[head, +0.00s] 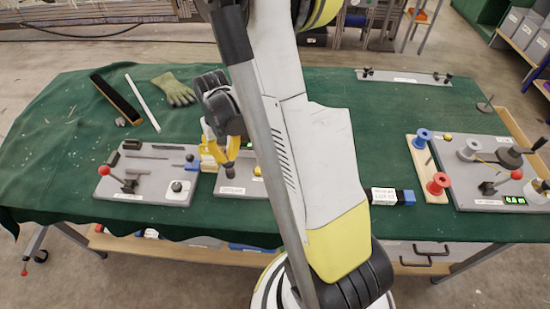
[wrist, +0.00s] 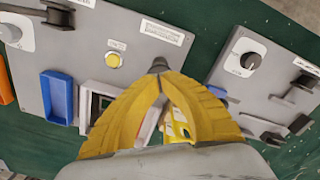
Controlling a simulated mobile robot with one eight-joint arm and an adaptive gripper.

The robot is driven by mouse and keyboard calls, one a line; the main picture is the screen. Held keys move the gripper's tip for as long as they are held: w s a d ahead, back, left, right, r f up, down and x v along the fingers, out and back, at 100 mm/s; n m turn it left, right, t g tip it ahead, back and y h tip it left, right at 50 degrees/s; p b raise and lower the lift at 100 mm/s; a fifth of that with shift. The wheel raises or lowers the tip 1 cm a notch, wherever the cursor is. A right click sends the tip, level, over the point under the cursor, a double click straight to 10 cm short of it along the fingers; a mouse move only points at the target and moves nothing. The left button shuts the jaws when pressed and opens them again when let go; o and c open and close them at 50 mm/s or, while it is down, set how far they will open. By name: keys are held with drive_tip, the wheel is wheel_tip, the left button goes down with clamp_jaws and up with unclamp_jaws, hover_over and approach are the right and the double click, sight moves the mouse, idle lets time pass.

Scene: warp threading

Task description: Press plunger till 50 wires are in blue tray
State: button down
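My gripper (head: 229,168) is over the middle grey board (head: 230,188), and its yellow fingers meet at the tips (wrist: 160,66). Nothing clear shows gripped between them. A blue tray (wrist: 57,97) lies along the lower edge of that board in the wrist view, left of my gripper. I cannot tell whether it holds wires. A round yellow button (wrist: 113,60) sits on the board left of my fingertips; it also shows in the head view (head: 257,171). I cannot tell which part is the plunger. My arm hides part of this board in the head view.
A second grey board (head: 150,172) with a red-knobbed lever (head: 104,170) stands to the left. The right board (head: 480,195) carries a winder and a lit green display. Red (head: 438,183) and blue spools stand beside it. A glove (head: 174,90) lies at the back left.

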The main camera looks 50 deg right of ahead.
sight(228, 163)
drive_tip(key=shift+f+b, duration=1.35)
drive_tip(key=shift+f, duration=0.3)
drive_tip(key=shift+r, duration=0.15)
drive_tip(key=shift+r+p, duration=2)
drive_tip(key=shift+r, duration=0.75)
drive_tip(key=shift+r+p, duration=1.75)
drive_tip(key=shift+r, duration=0.75)
